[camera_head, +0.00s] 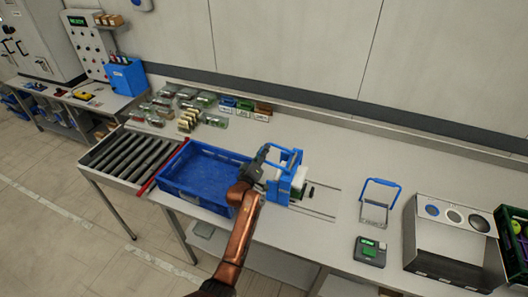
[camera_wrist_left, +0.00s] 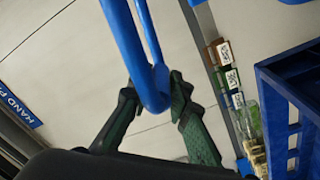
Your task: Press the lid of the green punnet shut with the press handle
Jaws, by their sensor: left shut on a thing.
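The blue hand press (camera_head: 279,190) stands on the bench just right of the blue crate, with its blue press handle (camera_head: 293,153) raised above it. My left gripper (camera_head: 262,160) is at the left side of this handle. In the left wrist view, the two dark green fingers of my left gripper (camera_wrist_left: 154,84) are shut on the blue bar of the press handle (camera_wrist_left: 128,45). Small dark and greenish parts show at the press's base; I cannot tell whether they are the green punnet or its lid. My right gripper is out of view.
The empty blue crate (camera_head: 207,171) stands left of the press, beside a roller conveyor (camera_head: 128,157). Several small packs (camera_head: 188,118) lie behind it. To the right are a blue-handled metal frame (camera_head: 375,212), a scale (camera_head: 370,251) and a grey bin with round openings (camera_head: 450,247).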

